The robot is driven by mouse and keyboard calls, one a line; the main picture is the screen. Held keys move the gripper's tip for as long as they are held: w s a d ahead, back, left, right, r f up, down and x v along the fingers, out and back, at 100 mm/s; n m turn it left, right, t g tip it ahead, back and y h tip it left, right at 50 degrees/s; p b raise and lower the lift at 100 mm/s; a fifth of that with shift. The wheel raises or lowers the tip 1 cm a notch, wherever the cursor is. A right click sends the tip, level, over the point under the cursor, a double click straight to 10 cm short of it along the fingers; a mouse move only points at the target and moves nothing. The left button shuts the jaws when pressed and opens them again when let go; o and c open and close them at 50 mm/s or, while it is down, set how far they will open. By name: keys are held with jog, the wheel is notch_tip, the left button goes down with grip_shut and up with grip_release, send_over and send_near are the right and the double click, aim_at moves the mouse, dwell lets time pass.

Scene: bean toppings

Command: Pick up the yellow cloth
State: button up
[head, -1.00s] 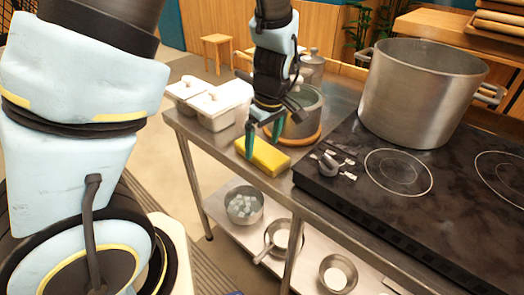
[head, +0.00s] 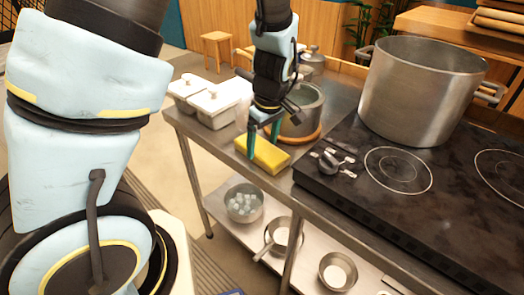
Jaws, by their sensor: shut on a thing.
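The yellow cloth (head: 268,156) looks like a thick folded block. It lies on the metal counter (head: 222,147) near its front edge, left of the stove. My gripper (head: 263,146) points down at the cloth, with one green finger at its near left side and the other at its far side. It is shut on the cloth, which still appears to be at counter level. The far fingertip is partly hidden behind the cloth.
A metal pot (head: 302,113) stands just behind my gripper. White lidded containers (head: 214,105) are to the left. A large pot (head: 420,95) stands on the black stove (head: 370,205) at right. Bowls (head: 244,203) sit on the lower shelf.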

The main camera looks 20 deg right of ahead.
aim_at(263, 147)
jog(key=shift+c, duration=0.5)
jog(key=shift+r, duration=0.55)
notch_tip(263, 147, up, 9)
jog(key=b, duration=0.1)
jog(key=o, duration=1)
jog(key=shift+c, duration=0.2)
jog(key=c, duration=1)
jog(key=shift+o, duration=0.2)
